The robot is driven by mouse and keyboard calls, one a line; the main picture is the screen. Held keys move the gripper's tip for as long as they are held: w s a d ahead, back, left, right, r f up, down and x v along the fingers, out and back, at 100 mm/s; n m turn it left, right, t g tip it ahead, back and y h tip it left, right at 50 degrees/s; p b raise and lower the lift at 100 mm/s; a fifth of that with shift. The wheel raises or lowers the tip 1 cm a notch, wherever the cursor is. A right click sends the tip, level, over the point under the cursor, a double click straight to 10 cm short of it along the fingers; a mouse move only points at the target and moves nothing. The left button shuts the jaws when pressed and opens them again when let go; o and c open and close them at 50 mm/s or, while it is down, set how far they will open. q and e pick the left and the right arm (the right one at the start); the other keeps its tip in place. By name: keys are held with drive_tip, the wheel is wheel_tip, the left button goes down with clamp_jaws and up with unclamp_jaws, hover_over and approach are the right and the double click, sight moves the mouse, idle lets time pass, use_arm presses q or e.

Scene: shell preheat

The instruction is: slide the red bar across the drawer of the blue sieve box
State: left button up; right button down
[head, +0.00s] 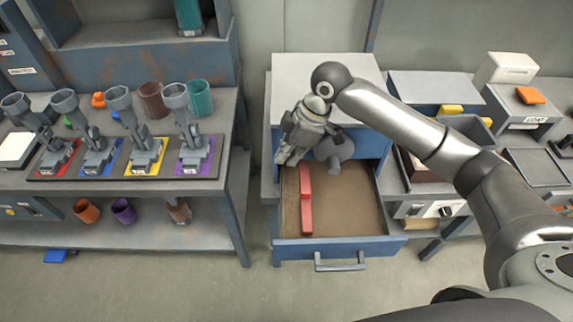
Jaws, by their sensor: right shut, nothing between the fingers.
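The blue sieve box (281,150) stands in the middle with a pale grey top. Its drawer (345,246) is pulled out and shows a brown, sand-like floor. The red bar (306,205) lies lengthwise in the left part of the drawer, running from back to front. My right gripper (284,160) is shut and empty, above the back left of the drawer near the bar's far end. I cannot tell whether it touches the bar. My right arm comes in from the right and hides part of the box front. My left gripper is not in view.
A grey table (221,150) on the left holds several clamp stands on coloured bases, with cups around them. A bench on the right carries an orange block (530,95) and a yellow block (452,109). Floor is free in front of the drawer handle (340,264).

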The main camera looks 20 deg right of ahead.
sight(308, 182)
drive_tip(key=s+p+x, duration=0.1)
drive_tip(key=p+x, duration=0.1)
drive_tip(key=x, duration=0.8)
drive_tip(key=d, duration=0.3)
drive_tip(key=s+d+p, duration=0.1)
drive_tip(key=d, duration=0.2)
drive_tip(key=s+d+p, duration=0.1)
drive_tip(key=d, duration=0.1)
drive_tip(key=shift+s+d+r, duration=0.1)
drive_tip(key=shift+s+d, duration=0.05)
drive_tip(key=shift+d, duration=0.25)
use_arm(q)
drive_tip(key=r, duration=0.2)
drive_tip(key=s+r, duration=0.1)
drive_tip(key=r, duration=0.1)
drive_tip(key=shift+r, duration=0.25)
drive_tip(key=shift+p, duration=0.3)
use_arm(e)
drive_tip(key=shift+a, duration=0.1)
